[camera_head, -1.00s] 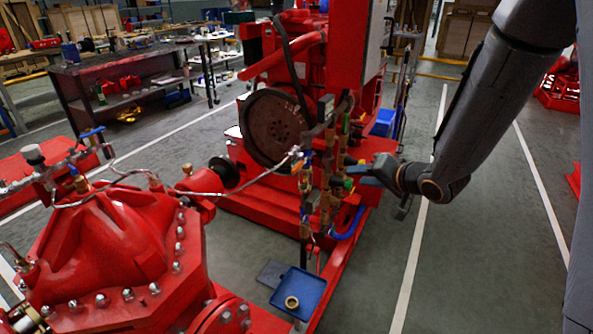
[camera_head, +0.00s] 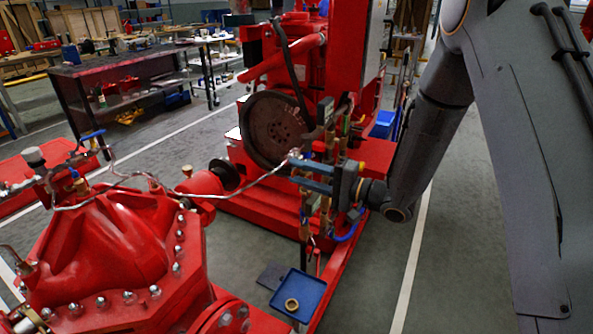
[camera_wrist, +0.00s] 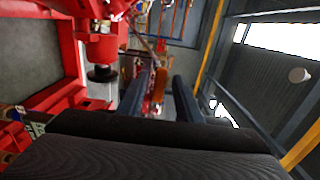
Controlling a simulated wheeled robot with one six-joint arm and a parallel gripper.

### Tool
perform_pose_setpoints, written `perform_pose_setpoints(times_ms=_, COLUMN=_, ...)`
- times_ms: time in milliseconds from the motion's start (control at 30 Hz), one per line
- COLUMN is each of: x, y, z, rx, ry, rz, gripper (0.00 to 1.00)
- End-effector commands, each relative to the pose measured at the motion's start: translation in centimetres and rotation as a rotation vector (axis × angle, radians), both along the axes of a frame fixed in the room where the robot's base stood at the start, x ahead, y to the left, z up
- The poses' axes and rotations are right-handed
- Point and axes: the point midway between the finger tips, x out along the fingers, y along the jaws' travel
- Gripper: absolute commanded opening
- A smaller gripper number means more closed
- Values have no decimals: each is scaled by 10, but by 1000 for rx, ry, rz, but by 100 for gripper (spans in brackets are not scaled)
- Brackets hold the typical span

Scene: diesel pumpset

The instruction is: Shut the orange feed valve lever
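The orange lever (camera_wrist: 160,84) shows in the wrist view as a small upright orange shape between my two fingers, nearer the right one. I cannot tell whether either finger touches it. In the head view the fingers and the brass valve cluster (camera_head: 325,202) hide it. My gripper (camera_head: 296,172) points left across the pipework, with its two dark blue-grey fingers one above the other and a gap between them. In the wrist view my gripper (camera_wrist: 158,98) is also open, its fingers apart on either side of the lever.
A thin metal pipe (camera_head: 250,182) runs left from beside the fingertips to the red pump casing (camera_head: 120,245). The red engine with a dark flywheel (camera_head: 272,130) stands behind. A blue tray (camera_head: 300,294) with a brass ring sits below. Open floor lies right.

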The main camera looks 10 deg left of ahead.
Motion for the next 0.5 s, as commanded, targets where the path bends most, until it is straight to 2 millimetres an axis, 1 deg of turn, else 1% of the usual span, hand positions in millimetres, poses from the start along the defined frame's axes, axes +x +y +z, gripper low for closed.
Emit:
perform_pose_setpoints(times_ms=33, x=1, y=6, z=0, rx=-1, ry=1, rz=2, gripper=32)
perform_pose_setpoints(times_ms=200, x=4, y=14, z=0, rx=-1, ry=1, rz=0, gripper=32)
perform_pose_setpoints(times_ms=433, x=5, y=15, z=0, rx=-1, ry=0, rz=-1, gripper=32)
perform_pose_setpoints(times_ms=467, x=5, y=15, z=0, rx=-1, ry=0, rz=0, gripper=30)
perform_pose_setpoints(times_ms=500, x=5, y=15, z=0, rx=-1, ry=0, rz=0, gripper=24)
